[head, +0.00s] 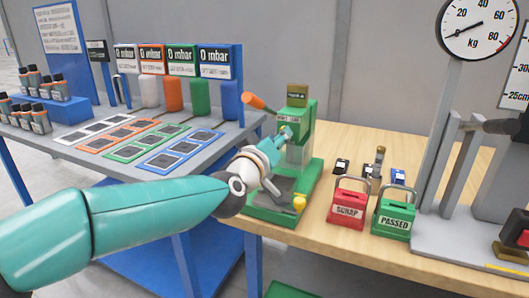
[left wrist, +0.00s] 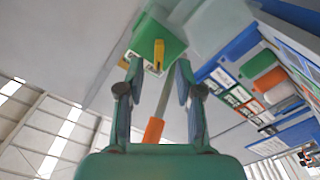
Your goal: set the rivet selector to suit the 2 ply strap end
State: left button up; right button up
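The green rivet press (head: 308,128) stands on the wooden bench. My left gripper (head: 284,134) is at its upper front, just below a small label (head: 287,118). In the left wrist view my left gripper (left wrist: 158,76) is open, with a finger to each side. A yellow pointer (left wrist: 158,54), which looks like the rivet selector, stands on a green block beyond the gap between the fingertips. No contact shows. The gripper hides the selector in the head view. I cannot make out its setting or which piece is the 2 ply strap end. My right gripper is not in view.
The press's orange-handled lever (head: 254,101) sticks out left; its handle (left wrist: 153,130) shows close between the fingers in the wrist view. A red SCRAP box (head: 348,211) and green PASSED box (head: 394,222) stand right of the press. A weighing dial (head: 478,28) is beyond.

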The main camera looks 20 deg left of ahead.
pick_arm(q)
jog(key=s, duration=0.8)
jog(key=shift+s+a, duration=0.15)
jog(key=shift+s, duration=0.25)
